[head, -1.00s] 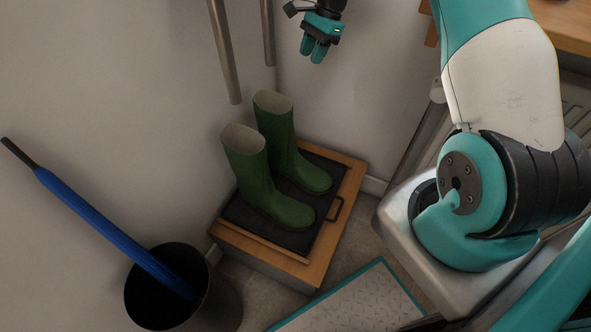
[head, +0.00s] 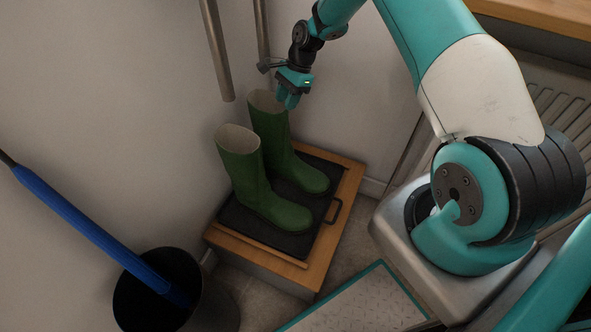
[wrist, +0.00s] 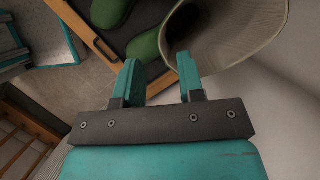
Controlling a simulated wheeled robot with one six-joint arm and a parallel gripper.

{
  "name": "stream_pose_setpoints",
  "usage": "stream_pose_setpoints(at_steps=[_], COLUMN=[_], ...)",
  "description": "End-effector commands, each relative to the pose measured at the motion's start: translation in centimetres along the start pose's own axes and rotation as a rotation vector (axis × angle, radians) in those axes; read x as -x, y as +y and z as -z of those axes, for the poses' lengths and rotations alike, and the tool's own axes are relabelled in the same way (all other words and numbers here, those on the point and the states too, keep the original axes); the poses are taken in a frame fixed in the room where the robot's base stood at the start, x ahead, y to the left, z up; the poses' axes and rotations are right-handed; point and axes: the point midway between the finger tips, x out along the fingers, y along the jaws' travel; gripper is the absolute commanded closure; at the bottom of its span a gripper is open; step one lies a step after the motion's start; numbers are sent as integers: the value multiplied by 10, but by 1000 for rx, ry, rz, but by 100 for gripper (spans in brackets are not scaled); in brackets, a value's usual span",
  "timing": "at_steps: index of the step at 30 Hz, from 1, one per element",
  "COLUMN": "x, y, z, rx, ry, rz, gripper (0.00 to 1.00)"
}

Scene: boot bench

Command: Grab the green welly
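Two green wellies stand upright side by side in a dark tray (head: 235,217) on a low wooden bench. One welly (head: 244,180) is nearer in the head view; the other (head: 270,128) is behind it, near the wall corner. My gripper (head: 290,98) is open, pointing down beside the top of the rear welly. In the wrist view my gripper (wrist: 158,66) shows two teal fingers spread apart with nothing clasped between them. The right finger overlaps the rim of the nearest welly (wrist: 235,35); I cannot tell whether it touches.
A blue umbrella (head: 85,218) leans in a black bin (head: 205,308) at lower left. Grey poles (head: 216,50) hang near the wall corner, close to my wrist. A radiator (head: 560,100) is at right. Floor shows between the bench (head: 318,262) and my base.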

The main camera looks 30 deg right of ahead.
Motion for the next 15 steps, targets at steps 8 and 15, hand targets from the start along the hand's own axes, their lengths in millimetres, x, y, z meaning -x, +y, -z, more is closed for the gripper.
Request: stream_pose_setpoints(at_steps=[8, 15], x=[-18, -18], y=[0, 1], z=[0, 0], rx=[0, 0], ry=[0, 0], rz=[0, -1], gripper=[64, 100])
